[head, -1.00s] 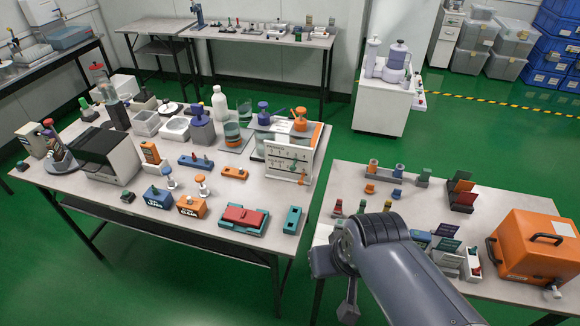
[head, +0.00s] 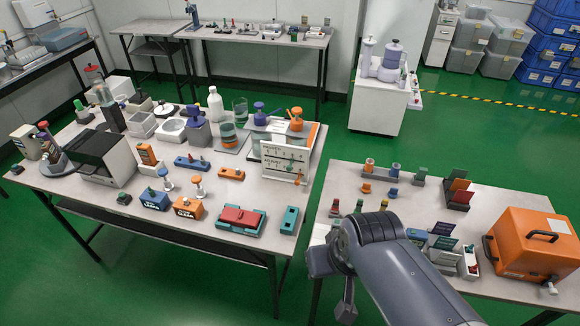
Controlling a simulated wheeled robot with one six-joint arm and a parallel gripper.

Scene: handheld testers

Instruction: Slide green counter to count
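A white upright panel (head: 287,160) with rows of small dark marks stands at the right rear of the left table. A teal-green block-shaped device (head: 290,219) with a darker top lies near that table's front right corner. I cannot tell which green item is the counter, and any slider is too small to make out. My arm reaches in from the lower right over the right table's front left corner. Its dark end (head: 345,305) hangs down at the bottom, apart from the green device. Its fingers cannot be made out.
The left table holds a red-and-teal case (head: 240,219), an orange labelled box (head: 188,208) and a blue labelled box (head: 155,200). The right table carries card racks and a large orange case (head: 527,243). Green floor is open behind the right table.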

